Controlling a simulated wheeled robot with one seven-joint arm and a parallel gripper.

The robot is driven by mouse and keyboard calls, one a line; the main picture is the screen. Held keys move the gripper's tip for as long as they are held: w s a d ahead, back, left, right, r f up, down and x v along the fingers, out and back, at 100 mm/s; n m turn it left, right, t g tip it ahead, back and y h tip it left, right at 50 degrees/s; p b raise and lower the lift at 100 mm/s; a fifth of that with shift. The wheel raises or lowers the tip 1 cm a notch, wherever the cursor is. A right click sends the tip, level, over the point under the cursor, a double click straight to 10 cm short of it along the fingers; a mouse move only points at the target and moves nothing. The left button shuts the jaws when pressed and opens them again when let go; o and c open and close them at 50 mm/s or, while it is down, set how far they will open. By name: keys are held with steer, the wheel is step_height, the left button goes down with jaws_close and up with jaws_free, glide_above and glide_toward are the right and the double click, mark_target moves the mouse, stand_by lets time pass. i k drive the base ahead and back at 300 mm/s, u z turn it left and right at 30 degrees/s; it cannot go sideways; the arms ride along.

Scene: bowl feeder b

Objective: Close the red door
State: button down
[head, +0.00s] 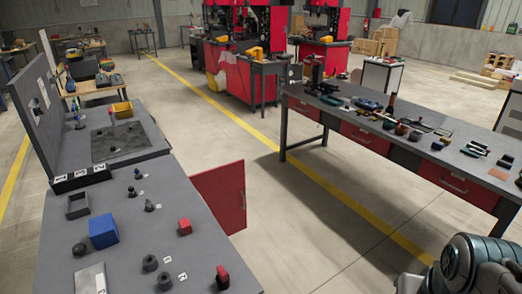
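The red door (219,196) stands swung out from the right side of the grey bench (62,232) at the left. Its flat red face shows, with a small handle at its right edge. The inside of the cabinet behind it is hidden by the bench top. Part of my arm shows at the bottom right, far to the right of the door with open floor between. My gripper is not visible.
A long workbench (312,101) with red drawers and many tools stands at the right. Blue (103,231) and red blocks lie on the left bench top. The floor (300,235) between the benches is clear. Red machines stand at the back.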

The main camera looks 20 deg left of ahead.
mark_target(223, 188)
steer(key=u, duration=0.15)
steer(key=i, duration=2)
steer(key=u, duration=1.35)
steer(key=i, duration=1.3)
steer(key=u, duration=0.8)
